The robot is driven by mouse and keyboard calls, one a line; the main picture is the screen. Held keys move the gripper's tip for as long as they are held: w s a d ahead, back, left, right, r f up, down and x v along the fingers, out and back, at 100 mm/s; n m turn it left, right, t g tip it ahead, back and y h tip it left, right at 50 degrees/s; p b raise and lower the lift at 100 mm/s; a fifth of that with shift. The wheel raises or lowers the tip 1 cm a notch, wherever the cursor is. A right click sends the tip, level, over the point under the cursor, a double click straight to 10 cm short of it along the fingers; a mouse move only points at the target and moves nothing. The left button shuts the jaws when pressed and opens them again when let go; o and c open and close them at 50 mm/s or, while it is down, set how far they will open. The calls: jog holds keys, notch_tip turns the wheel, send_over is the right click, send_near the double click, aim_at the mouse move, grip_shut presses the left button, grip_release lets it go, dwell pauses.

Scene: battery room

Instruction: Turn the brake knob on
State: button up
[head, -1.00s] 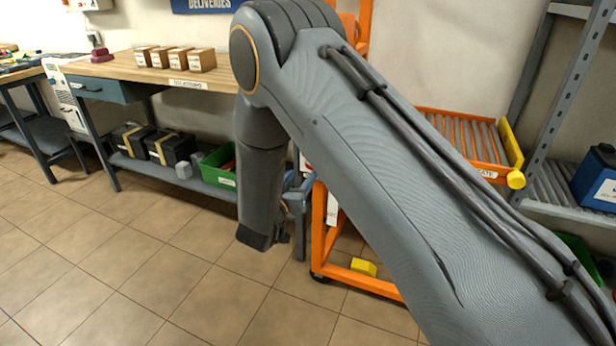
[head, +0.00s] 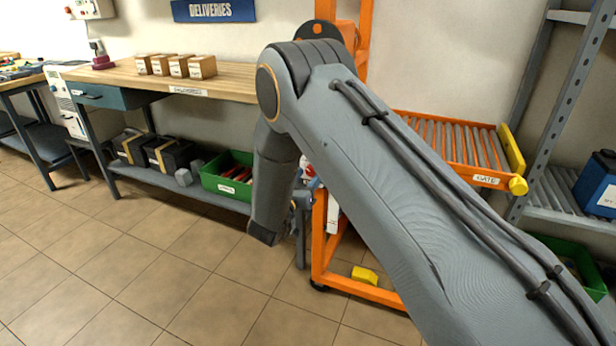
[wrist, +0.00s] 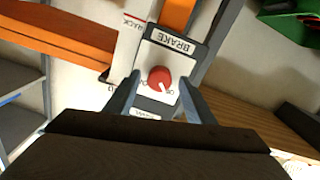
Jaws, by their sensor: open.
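The brake knob (wrist: 160,77) is a round red knob with a pale pointer line, on a white plate under a BRAKE label (wrist: 169,41) in the wrist view. The label appears upside down. My gripper (wrist: 158,85) is open, with one finger to the left and one to the right of the knob, apart from it as far as I can tell. The knob's panel sits on the orange lift frame (head: 318,235). In the head view my arm hides the knob, and the gripper is mostly hidden behind the wrist.
An orange roller tray with a yellow gate (head: 512,160) is right of my arm. A grey shelf rack (head: 560,90) stands at far right. A workbench (head: 125,75) with small boxes is at left. A yellow pedal (head: 365,274) sits low on the frame. Floor at front left is clear.

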jog(key=c, duration=1.1)
jog(key=shift+o, duration=0.2)
jog(key=m, duration=0.4)
jog(key=shift+m, duration=0.4)
jog(key=m, duration=0.4)
jog(key=shift+m+p, duration=0.3)
jog(key=m, duration=0.4)
jog(key=shift+m, duration=2.3)
